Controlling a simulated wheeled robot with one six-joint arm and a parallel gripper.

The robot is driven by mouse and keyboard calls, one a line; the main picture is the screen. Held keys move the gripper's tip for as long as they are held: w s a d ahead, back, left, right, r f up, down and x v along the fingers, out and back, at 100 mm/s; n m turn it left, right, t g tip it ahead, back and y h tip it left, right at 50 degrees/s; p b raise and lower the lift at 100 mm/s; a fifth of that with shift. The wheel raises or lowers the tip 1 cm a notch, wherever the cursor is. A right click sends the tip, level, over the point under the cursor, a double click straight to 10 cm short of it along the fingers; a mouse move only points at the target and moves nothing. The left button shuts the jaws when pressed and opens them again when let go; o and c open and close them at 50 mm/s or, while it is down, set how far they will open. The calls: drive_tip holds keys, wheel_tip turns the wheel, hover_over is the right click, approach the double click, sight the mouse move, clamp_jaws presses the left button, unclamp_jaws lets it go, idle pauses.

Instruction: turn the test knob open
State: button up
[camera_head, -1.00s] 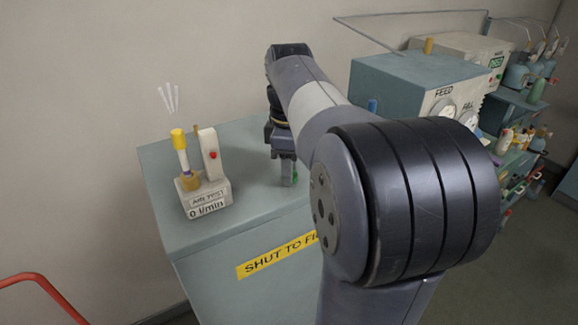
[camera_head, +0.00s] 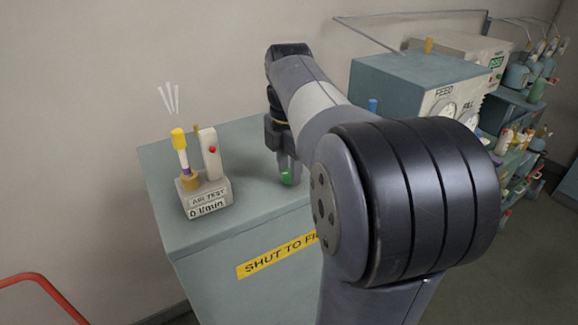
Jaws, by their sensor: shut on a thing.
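My gripper (camera_head: 286,166) points down over the right part of the grey-blue cabinet top. It is shut on a small green knob (camera_head: 287,179), which shows low between the fingers. I take this as the test knob; most of it is hidden by the fingers. The air test unit (camera_head: 208,198) stands to the left on the same top. Its front reads AIR TEST, with a l/min readout that looks like 0. It carries a yellow-capped tube (camera_head: 179,147) and a white block with a red button (camera_head: 211,150).
The cabinet (camera_head: 200,245) bears a yellow SHUT TO FILL label (camera_head: 275,257), partly hidden by my arm. A box with FEED and FILL dials (camera_head: 443,105) stands to the right. Bottles crowd the shelves at far right. A red rail (camera_head: 45,285) is at lower left.

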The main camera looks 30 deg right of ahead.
drive_tip(key=shift+n, duration=0.3)
drive_tip(key=o, duration=1)
drive_tip(key=shift+c, duration=0.2)
drive_tip(key=shift+r, duration=0.1)
wheel_tip(320, 180, up, 11)
drive_tip(key=shift+f, duration=0.3)
wheel_tip(320, 180, down, 11)
drive_tip(key=shift+r, duration=0.2)
idle(0.7)
